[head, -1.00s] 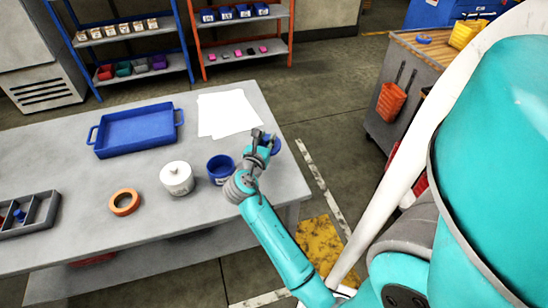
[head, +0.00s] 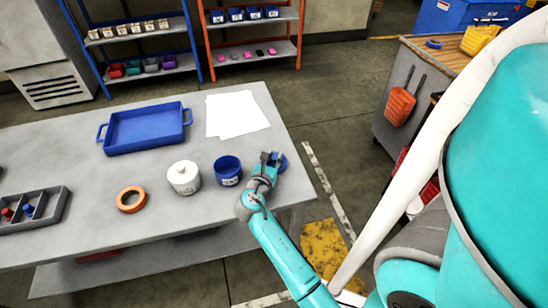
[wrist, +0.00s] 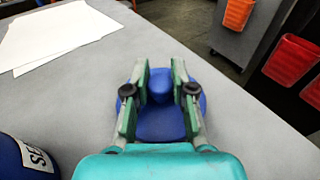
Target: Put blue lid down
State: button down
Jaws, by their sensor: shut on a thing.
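The blue lid (wrist: 158,122) is a round disc with a knob. My gripper (wrist: 160,82) is shut on its knob, with one finger on each side. In the head view the lid (head: 281,162) shows partly behind my gripper (head: 271,158), at the right end of the grey table. The lid looks level and close to the tabletop; I cannot tell whether it touches. The open blue jar (head: 228,172) stands upright just left of my gripper, and its labelled side (wrist: 28,160) shows at the lower left of the wrist view.
White paper sheets (head: 236,114) lie behind the blue jar. The table's right edge is close to the lid.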

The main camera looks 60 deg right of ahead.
jog(key=c, duration=1)
grip_release()
jog(key=shift+f, duration=0.1)
jog(key=shift+a, duration=0.15)
jog(key=v, duration=1.1)
jog(key=shift+a, duration=0.35)
jog(key=shift+a, duration=0.1)
